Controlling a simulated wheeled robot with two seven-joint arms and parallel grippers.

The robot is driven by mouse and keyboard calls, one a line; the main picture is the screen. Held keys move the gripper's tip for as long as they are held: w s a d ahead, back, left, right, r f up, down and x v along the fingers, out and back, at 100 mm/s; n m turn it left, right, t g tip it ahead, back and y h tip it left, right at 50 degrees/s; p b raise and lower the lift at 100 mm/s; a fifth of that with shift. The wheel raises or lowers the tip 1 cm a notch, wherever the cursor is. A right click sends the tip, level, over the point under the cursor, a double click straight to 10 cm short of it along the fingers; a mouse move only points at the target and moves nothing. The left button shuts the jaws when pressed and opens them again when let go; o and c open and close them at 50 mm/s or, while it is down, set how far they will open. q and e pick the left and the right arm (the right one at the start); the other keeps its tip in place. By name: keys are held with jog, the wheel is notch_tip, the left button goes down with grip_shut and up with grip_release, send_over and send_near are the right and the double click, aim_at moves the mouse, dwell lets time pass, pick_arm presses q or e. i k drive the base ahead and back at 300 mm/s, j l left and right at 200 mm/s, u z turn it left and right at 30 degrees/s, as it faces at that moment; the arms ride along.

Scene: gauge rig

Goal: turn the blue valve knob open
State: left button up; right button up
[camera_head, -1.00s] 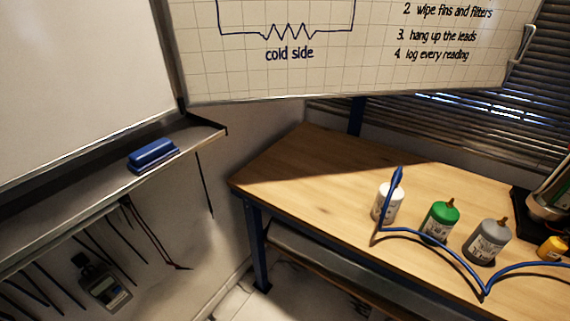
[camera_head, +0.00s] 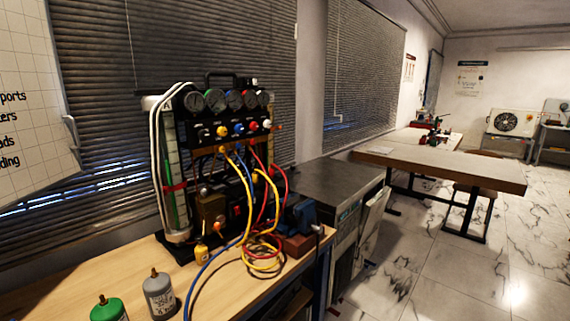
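The gauge rig (camera_head: 225,165) stands on the wooden bench near the window blinds. It has a row of round gauges along its top and a row of coloured knobs below them. The blue valve knob (camera_head: 239,128) is in the middle of that row, small in view; I cannot tell its turn position. A black, a yellow, a red and a white knob sit beside it. Neither of my grippers is in view.
Blue, yellow and red hoses (camera_head: 262,245) hang from the rig and coil on the bench. Marble floor (camera_head: 440,265) is open at right.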

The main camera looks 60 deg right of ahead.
aim_at(238, 128)
jog(key=z, duration=1.65)
